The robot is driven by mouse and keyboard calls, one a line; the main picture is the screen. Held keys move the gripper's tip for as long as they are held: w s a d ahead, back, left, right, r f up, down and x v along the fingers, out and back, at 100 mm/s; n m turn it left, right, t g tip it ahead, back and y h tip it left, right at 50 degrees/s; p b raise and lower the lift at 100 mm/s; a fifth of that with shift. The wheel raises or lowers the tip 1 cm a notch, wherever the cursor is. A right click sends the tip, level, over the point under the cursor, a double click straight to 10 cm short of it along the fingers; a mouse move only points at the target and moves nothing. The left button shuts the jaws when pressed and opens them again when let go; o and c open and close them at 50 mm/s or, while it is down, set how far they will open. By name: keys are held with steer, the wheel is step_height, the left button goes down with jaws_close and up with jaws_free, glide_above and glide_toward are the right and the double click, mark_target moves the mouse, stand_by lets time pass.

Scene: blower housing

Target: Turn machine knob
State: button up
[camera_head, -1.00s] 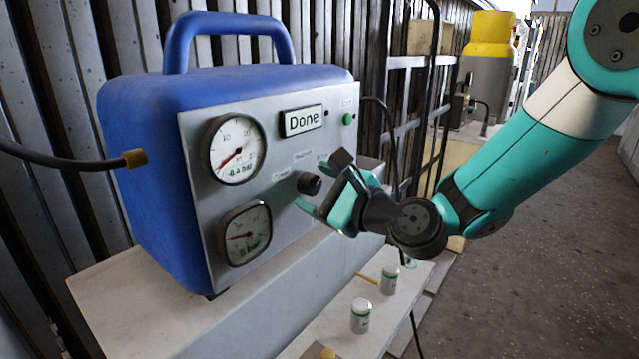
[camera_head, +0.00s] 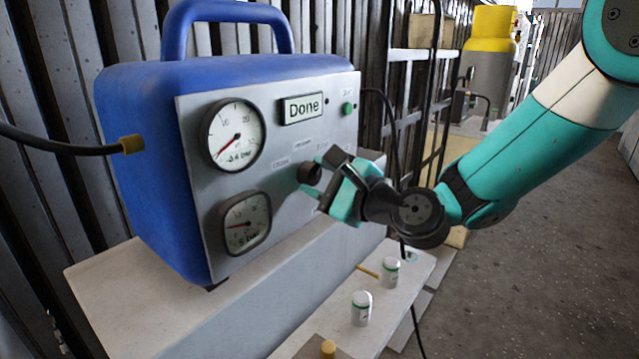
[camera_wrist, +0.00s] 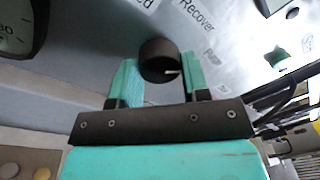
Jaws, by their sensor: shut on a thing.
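The blue machine (camera_head: 140,150) stands on a pale ledge with its grey front panel facing right. A round black knob (camera_head: 307,174) sticks out of the panel, right of the two gauges. My gripper (camera_head: 321,180) is at the knob, with its teal fingers on either side of it. In the wrist view the knob (camera_wrist: 158,58) sits between the fingertips, and a short white mark on it points right. A label reading "Recover" is printed above the knob there; other labels are partly cut off or blurred.
An upper gauge (camera_head: 235,136), a lower gauge (camera_head: 246,224) and a green button (camera_head: 347,108) are on the panel. Two small white jars (camera_head: 361,308) (camera_head: 390,271) stand on the lower shelf below my gripper. A yellow-topped cylinder (camera_head: 489,50) stands behind.

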steer(key=n+b, duration=0.1)
steer(key=n, duration=0.1)
steer(key=n+b, duration=0.4)
steer(key=shift+f+n, duration=0.25)
steer(key=shift+n, duration=0.05)
steer(key=n+y+b, duration=0.1)
steer(key=n+b, duration=0.4)
steer(key=shift+n+b, duration=0.4)
steer(key=n+g+b, duration=0.1)
steer(key=n+b, duration=0.4)
steer(key=n, duration=0.1)
steer(key=shift+y+b, duration=0.35)
steer(key=shift+y, duration=0.05)
steer(key=n+b, duration=0.2)
steer(key=n, duration=0.1)
steer(key=n+b, duration=0.2)
steer(key=shift+r, duration=0.25)
steer(key=shift+g, duration=0.3)
steer(key=o, duration=0.9)
steer(key=shift+w+r, duration=0.1)
